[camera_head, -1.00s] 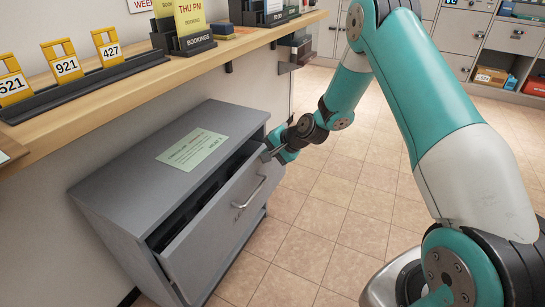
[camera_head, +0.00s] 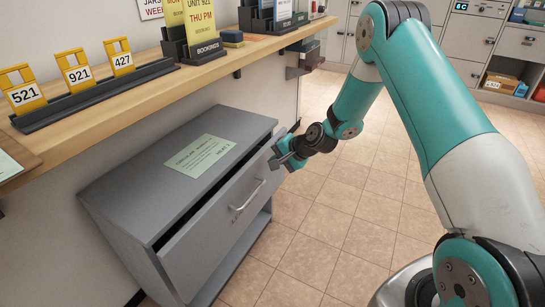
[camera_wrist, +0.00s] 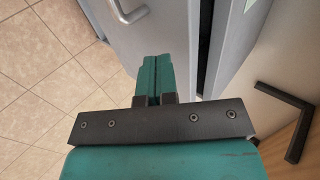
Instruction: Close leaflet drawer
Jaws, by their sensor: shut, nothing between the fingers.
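The grey leaflet drawer (camera_head: 205,245) stands a little out of its low grey cabinet (camera_head: 120,192), with a narrow dark gap behind its front. My gripper (camera_head: 280,160) is shut and empty at the upper right end of the drawer front. In the wrist view its closed teal fingers (camera_wrist: 152,72) point at the drawer front (camera_wrist: 168,25), beside the dark gap. I cannot tell if they touch it.
A green paper (camera_head: 200,155) lies on the cabinet top. A wooden shelf (camera_head: 110,100) with numbered yellow tags (camera_head: 76,70) and a bookings stand (camera_head: 203,40) runs above the cabinet. The tiled floor (camera_head: 330,225) in front is clear. Lockers (camera_head: 465,45) stand at the back right.

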